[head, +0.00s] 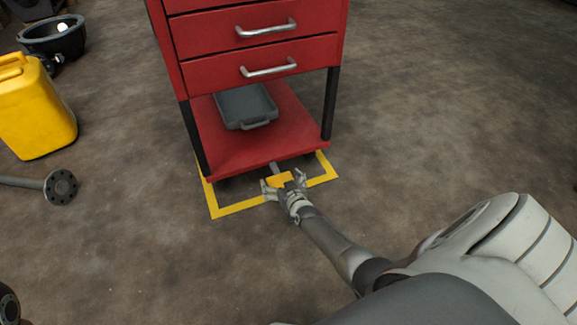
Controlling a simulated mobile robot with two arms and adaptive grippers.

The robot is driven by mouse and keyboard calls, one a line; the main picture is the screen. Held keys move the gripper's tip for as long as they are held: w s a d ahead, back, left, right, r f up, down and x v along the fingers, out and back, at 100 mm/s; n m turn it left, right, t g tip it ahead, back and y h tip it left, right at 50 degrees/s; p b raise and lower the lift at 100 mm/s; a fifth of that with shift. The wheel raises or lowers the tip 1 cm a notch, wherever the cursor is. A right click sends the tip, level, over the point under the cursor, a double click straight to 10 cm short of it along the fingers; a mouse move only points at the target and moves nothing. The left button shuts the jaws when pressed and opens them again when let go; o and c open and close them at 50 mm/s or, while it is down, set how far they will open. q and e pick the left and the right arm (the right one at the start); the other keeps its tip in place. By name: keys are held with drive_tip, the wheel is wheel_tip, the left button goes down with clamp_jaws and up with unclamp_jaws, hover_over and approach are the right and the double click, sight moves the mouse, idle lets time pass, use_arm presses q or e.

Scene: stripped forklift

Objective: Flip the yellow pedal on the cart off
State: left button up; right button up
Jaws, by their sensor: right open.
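The red cart (262,150) stands in the upper middle of the head view, with drawers above and a low shelf below. The yellow pedal (280,179) sticks out low at the cart's front edge on a short grey stem. My right gripper (282,182) is open at the pedal, with one finger on each side of it. I cannot tell whether the fingers touch it. Part of the pedal's near side is hidden by the gripper. My left gripper is out of view.
A grey tray (246,106) lies on the cart's lower shelf. Yellow tape (238,208) marks the floor around the cart. A yellow canister (36,110), a flanged shaft (58,186) and a black bowl-shaped part (53,36) are at the left. The floor at right is clear.

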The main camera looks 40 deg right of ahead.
drive_tip(key=v, duration=1.1)
drive_tip(key=shift+s+d+r, duration=0.1)
